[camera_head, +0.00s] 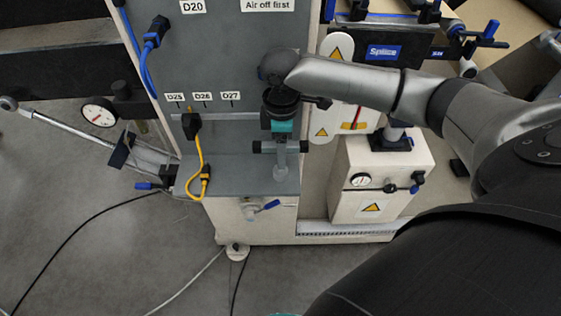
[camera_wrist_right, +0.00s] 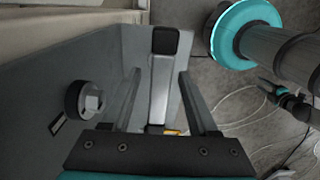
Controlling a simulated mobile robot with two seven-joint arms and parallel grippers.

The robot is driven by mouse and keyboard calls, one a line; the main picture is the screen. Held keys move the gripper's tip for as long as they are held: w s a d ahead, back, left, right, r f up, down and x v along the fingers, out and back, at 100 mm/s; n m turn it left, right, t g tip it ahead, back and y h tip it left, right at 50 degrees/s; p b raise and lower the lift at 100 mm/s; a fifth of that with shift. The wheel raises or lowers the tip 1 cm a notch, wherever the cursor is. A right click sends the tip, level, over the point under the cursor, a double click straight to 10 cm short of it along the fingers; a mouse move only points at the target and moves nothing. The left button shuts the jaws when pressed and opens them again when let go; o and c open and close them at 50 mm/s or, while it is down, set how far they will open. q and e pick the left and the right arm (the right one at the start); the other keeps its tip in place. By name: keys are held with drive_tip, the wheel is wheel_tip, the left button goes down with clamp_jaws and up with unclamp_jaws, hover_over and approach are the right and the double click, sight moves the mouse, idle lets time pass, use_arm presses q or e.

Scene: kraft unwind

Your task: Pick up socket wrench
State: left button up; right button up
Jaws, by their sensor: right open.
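My right gripper (camera_head: 281,165) points down in front of the grey panel, over the grey ledge. It also shows in the right wrist view (camera_wrist_right: 160,85), open, with its two grey fingers spread. Between the fingers is a silver bar with a black end (camera_wrist_right: 160,85), which looks like the socket wrench. Gaps show on both sides of it, so the fingers appear not to touch it. In the head view I cannot tell the wrench from the grey fingers. My left gripper is not in view.
The grey panel (camera_head: 222,70) stands close behind the gripper. A black plug with a yellow cable (camera_head: 200,160) hangs to its left. A black round fitting with a silver centre (camera_wrist_right: 90,102) is on the panel. A cream box (camera_head: 385,175) stands to the right. The floor in front has loose cables.

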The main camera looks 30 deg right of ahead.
clamp_jaws()
idle(0.4)
